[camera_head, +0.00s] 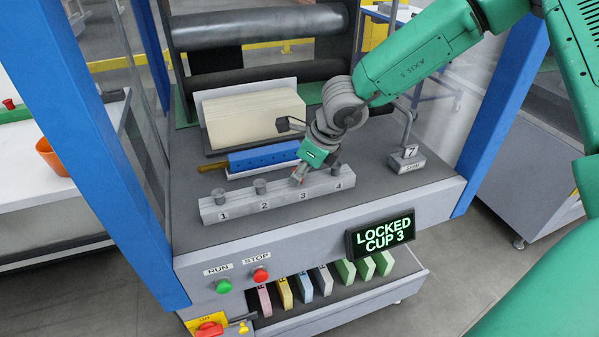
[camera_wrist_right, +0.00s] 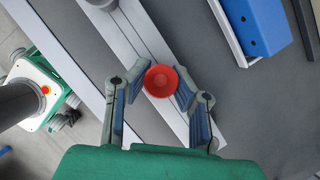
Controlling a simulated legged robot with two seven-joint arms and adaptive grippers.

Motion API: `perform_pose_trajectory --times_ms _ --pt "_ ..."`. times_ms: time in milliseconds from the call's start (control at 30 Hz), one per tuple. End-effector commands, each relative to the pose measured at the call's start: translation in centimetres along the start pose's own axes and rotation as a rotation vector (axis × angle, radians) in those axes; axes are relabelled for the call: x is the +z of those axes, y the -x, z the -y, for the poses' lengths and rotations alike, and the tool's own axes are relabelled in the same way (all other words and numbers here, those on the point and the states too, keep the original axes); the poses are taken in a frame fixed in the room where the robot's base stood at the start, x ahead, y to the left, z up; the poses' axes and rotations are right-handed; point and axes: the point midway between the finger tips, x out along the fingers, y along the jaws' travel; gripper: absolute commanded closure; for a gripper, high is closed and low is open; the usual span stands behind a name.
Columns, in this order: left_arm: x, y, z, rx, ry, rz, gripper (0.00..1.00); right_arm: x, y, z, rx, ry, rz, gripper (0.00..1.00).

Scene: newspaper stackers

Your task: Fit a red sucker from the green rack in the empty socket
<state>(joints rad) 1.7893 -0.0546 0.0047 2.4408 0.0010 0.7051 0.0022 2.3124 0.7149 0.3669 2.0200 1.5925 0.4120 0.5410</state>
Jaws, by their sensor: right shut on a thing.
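My right gripper (camera_head: 299,177) is low over the grey bar (camera_head: 240,207) with numbered sockets, at the spot above label 3. It is shut on a red sucker, which shows as a round red cup (camera_wrist_right: 160,81) between the fingers in the wrist view. In the head view only a small reddish bit of it shows. Whether it touches the bar or sits in the socket I cannot tell. My left gripper is not in view.
A display (camera_head: 380,236) reads "LOCKED CUP 3". A blue block (camera_head: 262,157) and a paper stack (camera_head: 254,117) lie behind the bar. A small stand marked 7 (camera_head: 407,159) is at the right. Blue posts (camera_head: 85,130) flank the deck. RUN and STOP buttons are in front.

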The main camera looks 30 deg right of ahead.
Motion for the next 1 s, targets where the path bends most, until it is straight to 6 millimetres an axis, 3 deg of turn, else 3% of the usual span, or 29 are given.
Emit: perform_pose_trajectory --times_ms 167,200,267,667,767,1000 --pt "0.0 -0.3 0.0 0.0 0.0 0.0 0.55 -0.1 -0.5 -0.1 0.002 0.001 0.002 0.96" --pt "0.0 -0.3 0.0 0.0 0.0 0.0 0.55 -0.1 -0.5 -0.1 0.002 0.002 0.002 0.78" --pt "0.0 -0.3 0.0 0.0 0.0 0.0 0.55 -0.1 -0.4 -0.1 0.002 0.002 0.002 0.57" --pt "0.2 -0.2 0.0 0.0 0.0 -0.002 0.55 -0.2 0.1 0.0 0.0 -0.001 0.002 0.57" --pt "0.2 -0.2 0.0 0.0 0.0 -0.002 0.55 -0.1 1.4 0.1 0.0 -0.002 0.006 0.57" --pt "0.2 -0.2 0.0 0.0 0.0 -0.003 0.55 0.0 6.6 0.1 0.001 -0.001 0.008 0.57"
